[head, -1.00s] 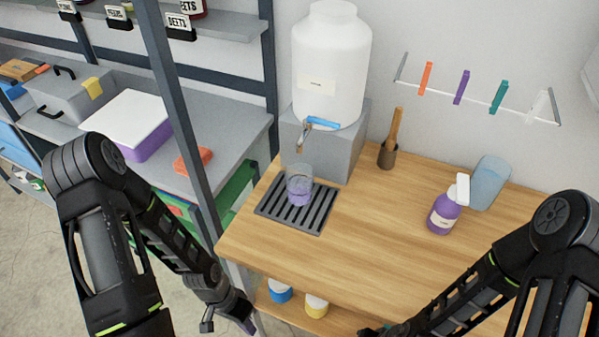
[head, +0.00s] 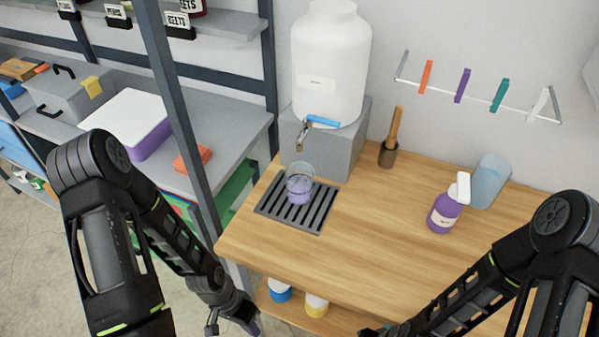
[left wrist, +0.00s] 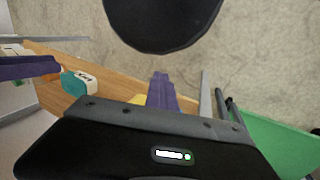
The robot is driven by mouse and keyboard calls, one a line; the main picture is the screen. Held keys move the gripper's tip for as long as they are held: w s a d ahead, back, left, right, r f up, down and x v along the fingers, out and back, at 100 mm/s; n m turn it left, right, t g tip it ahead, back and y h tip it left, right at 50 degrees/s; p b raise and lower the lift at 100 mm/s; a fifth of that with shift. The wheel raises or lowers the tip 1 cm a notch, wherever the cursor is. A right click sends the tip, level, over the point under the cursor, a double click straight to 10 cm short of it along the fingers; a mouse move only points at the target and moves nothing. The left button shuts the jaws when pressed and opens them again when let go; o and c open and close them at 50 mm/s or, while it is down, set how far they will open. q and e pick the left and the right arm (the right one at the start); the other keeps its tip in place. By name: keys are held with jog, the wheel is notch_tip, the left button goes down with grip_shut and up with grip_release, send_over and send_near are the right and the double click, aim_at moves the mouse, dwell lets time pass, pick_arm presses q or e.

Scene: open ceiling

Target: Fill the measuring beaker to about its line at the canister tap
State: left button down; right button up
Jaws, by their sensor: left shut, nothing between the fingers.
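The measuring beaker (head: 299,184) is clear with a purple tint in its lower part. It stands upright on the dark slatted drip tray (head: 271,209); its line and fill level are hard to make out. The white canister (head: 331,65) sits on a grey block behind it. Its metal tap (head: 305,133) with a blue handle (head: 323,121) is above the beaker; no stream shows. My left gripper (head: 252,324) is shut and empty, low by the table's front-left corner; its purple fingers (left wrist: 162,92) show in the left wrist view. My right gripper (head: 372,332) is mostly cut off at the bottom edge.
A purple spray bottle (head: 444,212), a blue translucent container (head: 489,182) and a brown pot with a wooden tool (head: 388,153) stand on the table. A shelf post (head: 183,115) rises at the left. The table's middle (head: 360,215) is clear.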

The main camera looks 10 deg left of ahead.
pick_arm(q)
jog(key=shift+s+d, duration=0.1)
jog(key=shift+d, duration=0.45)
jog(key=c, duration=2.2)
grip_release()
jog(key=c, duration=1.7)
grip_release()
